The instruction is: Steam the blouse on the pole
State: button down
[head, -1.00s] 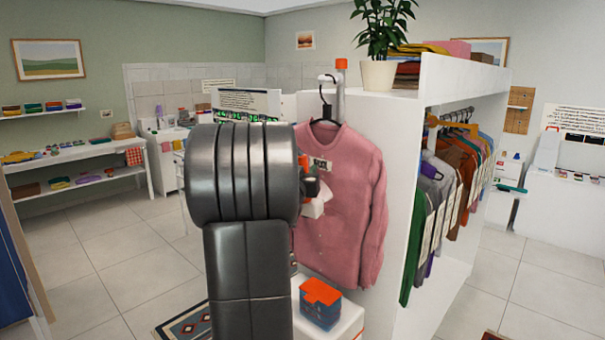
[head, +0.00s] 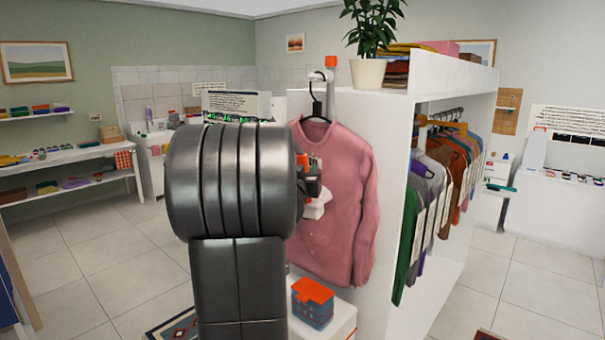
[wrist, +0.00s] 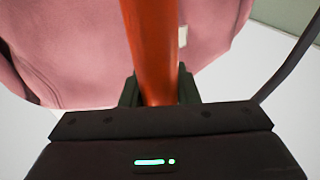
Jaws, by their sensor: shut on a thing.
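The pink blouse (head: 345,200) hangs on a dark hanger (head: 317,118) from the pole (head: 331,90) at the wardrobe's white end panel. It also fills the upper part of the wrist view (wrist: 60,50). My gripper (wrist: 158,92) is shut on the orange handle (wrist: 152,45) of the steamer. The steamer's white head (head: 316,204) shows in the head view in front of the blouse's chest. I cannot tell whether it touches the cloth. My dark arm hides the blouse's left side and most of the gripper in the head view.
A blue box with an orange lid (head: 312,303) sits on a white stand (head: 335,320) below the blouse. A dark hose (wrist: 290,65) runs at the right of the wrist view. The wardrobe (head: 395,200) holds several hanging garments and a potted plant (head: 372,40) on top.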

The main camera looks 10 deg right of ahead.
aim_at(310, 201)
jog(key=shift+s+d+b, duration=0.55)
jog(key=shift+s, duration=0.2)
jog(key=shift+f+b, duration=3.2)
jog(key=shift+f, duration=0.6)
jog(key=w+a+p, duration=0.7)
jog(key=w, duration=0.2)
jog(key=shift+w+a, duration=0.15)
jog(key=shift+w, duration=0.05)
dwell(0.5)
dwell(0.3)
jog(key=shift+a, duration=0.1)
dwell(0.5)
